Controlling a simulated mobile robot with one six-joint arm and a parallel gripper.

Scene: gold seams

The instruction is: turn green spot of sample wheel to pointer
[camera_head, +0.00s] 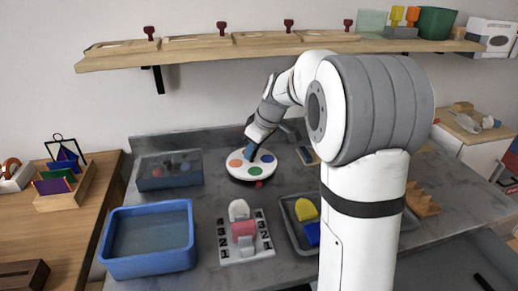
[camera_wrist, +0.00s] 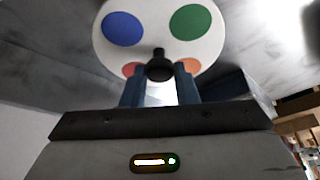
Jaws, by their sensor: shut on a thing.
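The sample wheel (camera_head: 245,173) is a round white disc with coloured spots on the worktop. Its green spot (camera_head: 255,171) is on the front side, close to a small red marker (camera_head: 259,184) at the front rim that looks like the pointer. I cannot tell whether they line up exactly. The orange spot (camera_head: 236,163) is at left and the blue spot (camera_head: 268,158) at right. My gripper (camera_head: 250,150) reaches down over the wheel from behind. In the wrist view its blue fingers close on the black centre knob (camera_wrist: 160,66), partly hiding the red and orange spots.
A white numbered board (camera_head: 228,249) with a pink block and a tray with yellow and blue pieces (camera_head: 306,209) are in front. A wooden shelf (camera_head: 200,53) runs above, behind.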

